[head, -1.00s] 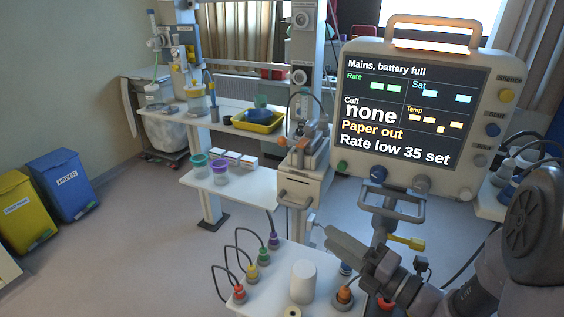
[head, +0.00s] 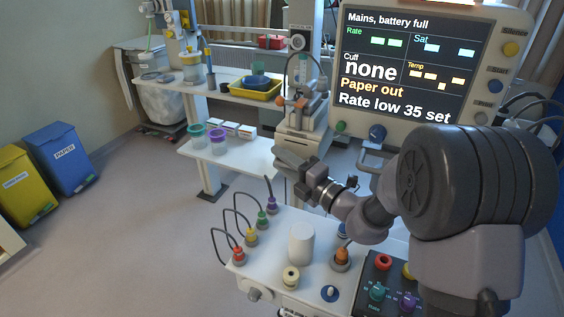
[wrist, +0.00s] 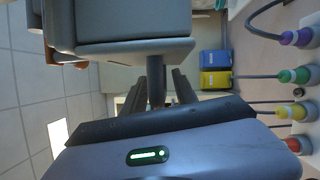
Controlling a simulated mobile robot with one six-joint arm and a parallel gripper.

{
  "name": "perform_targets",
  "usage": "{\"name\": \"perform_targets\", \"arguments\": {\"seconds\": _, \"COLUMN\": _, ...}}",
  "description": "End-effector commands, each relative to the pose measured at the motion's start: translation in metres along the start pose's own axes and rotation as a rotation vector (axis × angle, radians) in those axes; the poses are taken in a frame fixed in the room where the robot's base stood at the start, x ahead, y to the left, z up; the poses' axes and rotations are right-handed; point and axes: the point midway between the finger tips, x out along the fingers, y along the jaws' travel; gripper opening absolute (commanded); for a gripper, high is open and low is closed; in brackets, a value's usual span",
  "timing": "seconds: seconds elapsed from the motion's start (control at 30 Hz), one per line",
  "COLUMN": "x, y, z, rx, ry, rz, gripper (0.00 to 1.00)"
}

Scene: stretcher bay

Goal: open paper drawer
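A pale unit with a drawer front (head: 303,142) stands on the column beyond the bench, left of the monitor. My gripper (head: 283,157) is at the lower part of this front and hides its pull handle in the head view. In the wrist view a grey box (wrist: 118,28) with a lip is close above my gripper (wrist: 158,95). A dark post (wrist: 156,78) stands between the two fingers, which look apart. Whether they touch it, I cannot tell. The drawer looks shut. The monitor (head: 405,65) reads "Paper out".
A white cylinder (head: 301,243) and a small cream roll (head: 290,277) stand on the near white top (head: 270,255), beside coloured cable plugs (head: 262,220). A shelf with cups (head: 217,138) is left of the drawer. Floor at left is clear, before the bins (head: 60,160).

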Motion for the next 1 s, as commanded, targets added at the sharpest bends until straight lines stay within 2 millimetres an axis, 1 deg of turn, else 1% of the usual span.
{"name": "perform_targets", "arguments": {"seconds": 0.23, "x": 0.0008, "y": 0.0002, "z": 0.0003, "rx": -0.001, "ry": 0.0, "rz": 0.0, "gripper": 0.34}}
{"name": "perform_targets", "arguments": {"seconds": 0.37, "x": 0.0007, "y": 0.0001, "z": 0.0002, "rx": -0.001, "ry": 0.0, "rz": 0.0, "gripper": 0.09}}
{"name": "perform_targets", "arguments": {"seconds": 0.4, "x": 0.0007, "y": 0.0002, "z": 0.0003, "rx": -0.001, "ry": 0.0, "rz": 0.0, "gripper": 0.01}}
{"name": "perform_targets", "arguments": {"seconds": 1.0, "x": 0.0011, "y": 0.003, "z": 0.0013, "rx": -0.004, "ry": -0.002, "rz": 0.006, "gripper": 0.0}}
